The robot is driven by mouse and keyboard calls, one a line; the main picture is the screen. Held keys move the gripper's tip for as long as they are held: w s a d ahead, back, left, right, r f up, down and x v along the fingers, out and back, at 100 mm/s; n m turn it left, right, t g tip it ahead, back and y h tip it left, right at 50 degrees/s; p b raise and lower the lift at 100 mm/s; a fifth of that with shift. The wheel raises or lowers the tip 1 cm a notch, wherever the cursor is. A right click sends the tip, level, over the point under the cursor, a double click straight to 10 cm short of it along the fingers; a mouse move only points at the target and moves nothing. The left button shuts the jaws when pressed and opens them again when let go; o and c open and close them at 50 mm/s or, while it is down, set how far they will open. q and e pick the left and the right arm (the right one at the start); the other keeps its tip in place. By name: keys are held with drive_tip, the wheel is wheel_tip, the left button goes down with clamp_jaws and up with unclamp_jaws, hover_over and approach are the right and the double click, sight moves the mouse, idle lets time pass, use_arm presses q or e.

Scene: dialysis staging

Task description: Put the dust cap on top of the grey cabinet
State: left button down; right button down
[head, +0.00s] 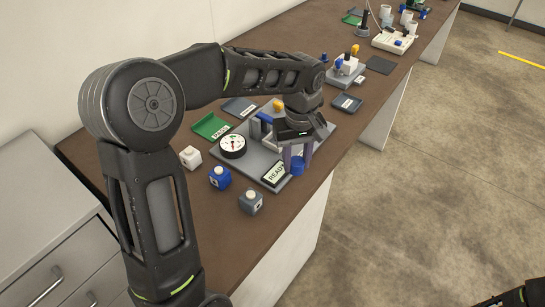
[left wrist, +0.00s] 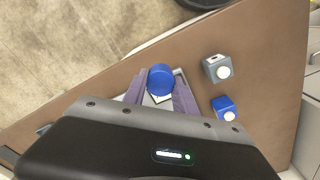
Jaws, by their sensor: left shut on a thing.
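A blue round dust cap (head: 298,166) sits between the fingertips of my left gripper (head: 297,158). It also shows in the left wrist view (left wrist: 161,79), between the two purple-grey fingers of the left gripper (left wrist: 161,92), which is shut on it. The cap is at the front edge of a grey station plate (head: 318,133) by the READY sign (head: 275,174); I cannot tell whether it touches the plate. The grey cabinet (head: 38,165), with drawers and a bare flat top, stands at the left of the head view, beside the brown table.
A round gauge (head: 232,146) is on the plate. A green tray (head: 211,126) lies behind. More equipment stands farther along the brown table (head: 200,220).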

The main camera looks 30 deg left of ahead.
use_arm(q)
drive_tip(key=w+d+f+m, duration=0.3)
drive_tip(key=w+d+m, duration=0.1)
drive_tip(key=m, duration=0.5)
drive_tip(key=shift+d+f, duration=0.3)
drive_tip(key=shift+d, duration=0.4)
drive_tip(key=shift+s, duration=0.1)
